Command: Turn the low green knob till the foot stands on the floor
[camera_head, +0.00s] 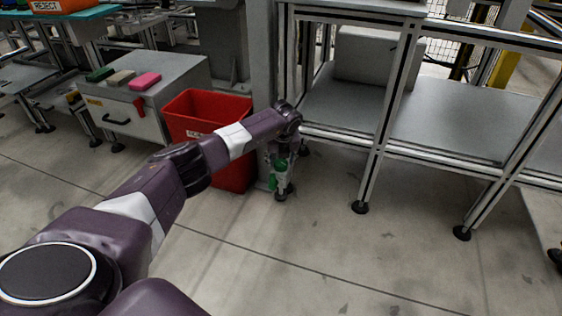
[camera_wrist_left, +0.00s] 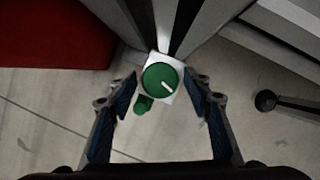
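A round green knob (camera_wrist_left: 160,77) with a white pointer line sits on a white plate in the left wrist view. A smaller green part (camera_wrist_left: 143,104) shows below and left of it. In the head view, green parts (camera_head: 280,166) show low at the post beside the red bin, partly hidden by my wrist. A dark foot (camera_head: 281,196) is below them; I cannot tell whether it touches the floor. My left gripper (camera_wrist_left: 160,74) is open above the knob, one finger on each side, with small gaps visible. My right gripper is not in view.
A red bin (camera_head: 236,176) stands close left of the post. A metal frame table (camera_head: 435,112) with legs on dark feet (camera_head: 360,207) stands to the right. A grey cabinet (camera_head: 180,82) is behind left. The floor in front is clear.

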